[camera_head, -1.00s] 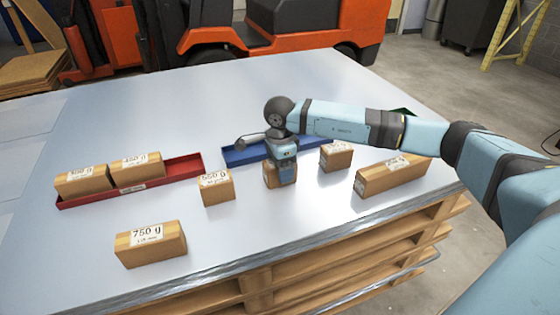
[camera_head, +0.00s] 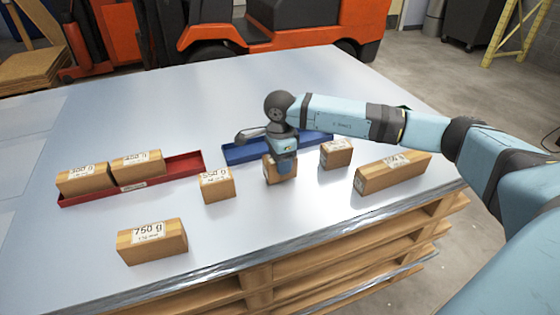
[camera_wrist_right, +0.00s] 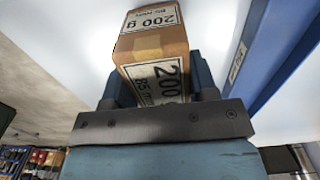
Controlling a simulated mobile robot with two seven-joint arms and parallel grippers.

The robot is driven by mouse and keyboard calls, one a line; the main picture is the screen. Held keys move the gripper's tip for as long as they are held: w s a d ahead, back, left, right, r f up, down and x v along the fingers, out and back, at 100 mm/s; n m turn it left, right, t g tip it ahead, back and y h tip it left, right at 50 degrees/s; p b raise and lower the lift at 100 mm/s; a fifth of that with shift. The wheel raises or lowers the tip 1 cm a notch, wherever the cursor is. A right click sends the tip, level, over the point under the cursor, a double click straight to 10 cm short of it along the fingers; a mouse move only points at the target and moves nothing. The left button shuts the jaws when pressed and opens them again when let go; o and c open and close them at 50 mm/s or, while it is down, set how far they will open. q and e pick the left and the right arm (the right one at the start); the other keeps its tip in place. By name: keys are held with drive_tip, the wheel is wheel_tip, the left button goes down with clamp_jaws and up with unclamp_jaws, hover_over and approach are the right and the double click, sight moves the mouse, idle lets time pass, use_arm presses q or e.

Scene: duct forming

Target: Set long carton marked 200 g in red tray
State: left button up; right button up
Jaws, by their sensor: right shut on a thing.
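My right gripper (camera_head: 283,170) is shut on a carton, with a finger on either side. In the right wrist view the held carton (camera_wrist_right: 155,45) is brown, and its labels read 200 g and what looks like 85 mm. In the head view this carton (camera_head: 271,171) looks short and is partly hidden by the gripper; I cannot tell whether it touches the table. A longer carton (camera_head: 393,173) lies at the right, its label too small to read. The red tray (camera_head: 188,164) is at the left and holds two cartons. My left gripper is not in view.
A blue tray (camera_head: 240,155) stands just behind the held carton. A 550 g carton (camera_head: 217,188) stands between it and the red tray. Another carton (camera_head: 336,154) is to its right, and a 750 g carton (camera_head: 152,243) is at the front left. The back table is clear.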

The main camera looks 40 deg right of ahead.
wheel_tip(320, 180, up, 8)
drive_tip(key=p, duration=0.4)
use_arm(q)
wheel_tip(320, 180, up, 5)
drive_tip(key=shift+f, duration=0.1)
